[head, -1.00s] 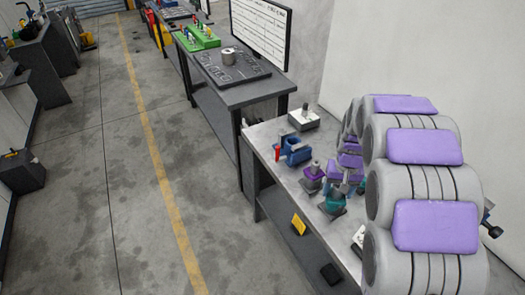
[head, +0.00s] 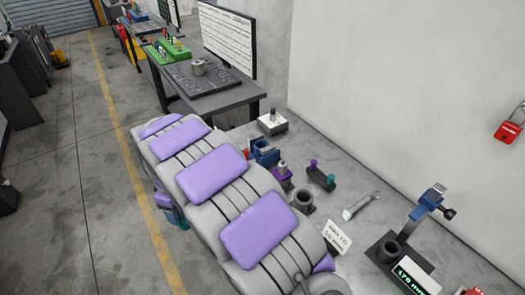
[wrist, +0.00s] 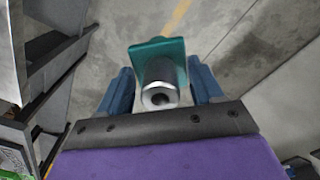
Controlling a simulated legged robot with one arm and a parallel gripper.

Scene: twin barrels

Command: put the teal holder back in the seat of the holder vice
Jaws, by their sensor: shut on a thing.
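The teal holder (wrist: 160,50) is between the blue fingers of my gripper (wrist: 160,76) in the wrist view. It has a square teal flange and a grey metal cylinder with a round bore facing the camera. My gripper is shut on it, over the floor and clear of the bench. In the head view my arm hides most of the gripper and holder. A blue vice (head: 263,152) stands on the bench, partly behind my arm. Its seat is too small and covered to make out. An empty-looking dark cup (head: 303,200) stands nearer.
A purple-based holder (head: 282,177) stands between the vice and the cup. Open floor (head: 90,200) lies left.

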